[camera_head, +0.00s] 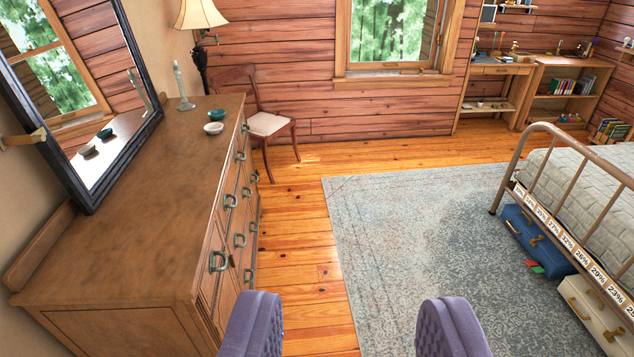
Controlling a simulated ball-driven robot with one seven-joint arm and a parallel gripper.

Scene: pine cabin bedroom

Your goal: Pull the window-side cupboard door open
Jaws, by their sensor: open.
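A brown wooden dresser (140,190) stands along the left wall. Its front faces right, seen at a steep slant, with several green ring handles (218,262) in rows. The end farther from me is nearer the window (391,35). I cannot tell which front panels are doors and which are drawers; none visibly stands open. My gripper (350,315) shows as two purple padded fingers at the bottom edge, wide apart and empty. Its left finger overlaps the dresser's near front corner in the picture; I see no grip on any handle. The lowest part of the front is hidden.
A wooden chair (268,124) stands beyond the dresser's far end. A candlestick (181,85), small bowls (214,128) and a dark-framed mirror (82,90) are on the dresser. A grey rug (410,220) covers clear floor. A metal-framed bed (590,165) with cases beneath is at right.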

